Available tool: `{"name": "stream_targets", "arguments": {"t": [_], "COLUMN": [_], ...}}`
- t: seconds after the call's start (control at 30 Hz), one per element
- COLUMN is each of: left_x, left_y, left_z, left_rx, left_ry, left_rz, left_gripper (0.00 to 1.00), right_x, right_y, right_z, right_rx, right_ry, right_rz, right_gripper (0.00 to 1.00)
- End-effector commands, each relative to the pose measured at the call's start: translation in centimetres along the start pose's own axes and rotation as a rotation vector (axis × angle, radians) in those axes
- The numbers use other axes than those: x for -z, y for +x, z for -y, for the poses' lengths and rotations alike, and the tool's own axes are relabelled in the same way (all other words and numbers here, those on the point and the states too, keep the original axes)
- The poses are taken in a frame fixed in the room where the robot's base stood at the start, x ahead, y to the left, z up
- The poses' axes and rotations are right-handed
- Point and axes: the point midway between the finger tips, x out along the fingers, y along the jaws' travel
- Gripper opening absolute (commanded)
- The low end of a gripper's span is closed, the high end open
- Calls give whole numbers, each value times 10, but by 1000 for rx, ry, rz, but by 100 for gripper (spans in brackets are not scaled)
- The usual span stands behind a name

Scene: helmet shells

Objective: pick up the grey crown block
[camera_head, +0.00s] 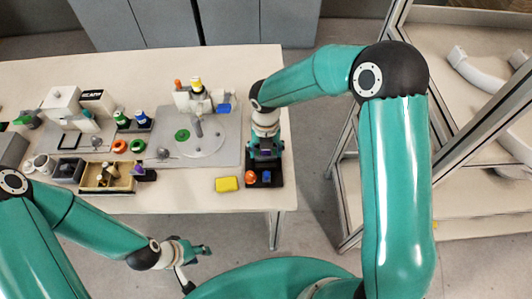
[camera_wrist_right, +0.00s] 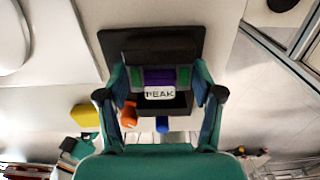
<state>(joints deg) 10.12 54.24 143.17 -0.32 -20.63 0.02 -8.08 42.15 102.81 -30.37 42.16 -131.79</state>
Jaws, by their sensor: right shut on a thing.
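My right gripper (camera_head: 265,153) points down over the dark stand at the table's right end. My left gripper (camera_head: 197,264) is open and empty in front of the table.
The dark stand (camera_head: 264,183) carries an orange piece (camera_head: 250,176) and a blue piece (camera_head: 266,175). A yellow block (camera_head: 227,184) lies to its left. A grey board with a round plate (camera_head: 205,145) and a wooden box (camera_head: 92,185) stand further left. A metal-framed shelf (camera_head: 345,200) is at right.

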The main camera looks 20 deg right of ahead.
Motion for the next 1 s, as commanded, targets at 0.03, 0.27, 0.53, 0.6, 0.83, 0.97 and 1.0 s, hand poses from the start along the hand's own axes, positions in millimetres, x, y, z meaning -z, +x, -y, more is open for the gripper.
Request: {"name": "stream_targets", "arguments": {"t": [0.03,0.27,0.53,0.6,0.83,0.97,1.0], "left_x": [0,0,0,0,0,0,0], "left_y": [0,0,1,1,3,5,5], "left_z": [0,0,0,0,1,2,2], "left_rx": [0,0,0,0,0,0,0], "left_ry": [0,0,0,0,0,0,0], "left_rz": [0,0,0,0,0,0,0], "left_gripper": [40,40,40,40,40,40,40], "right_x": [0,0,-1,-1,-1,-1,-2], "right_y": [0,0,-11,-18,-60,-95,-106], "right_z": [0,0,-1,-1,-1,-2,-2], "right_rx": [0,0,-1,-1,-4,-5,-4], "right_ry": [0,0,1,1,0,0,-1], "right_rz": [0,1,3,4,7,8,8], "right_gripper": [36,31,31,31,31,31,31]}}
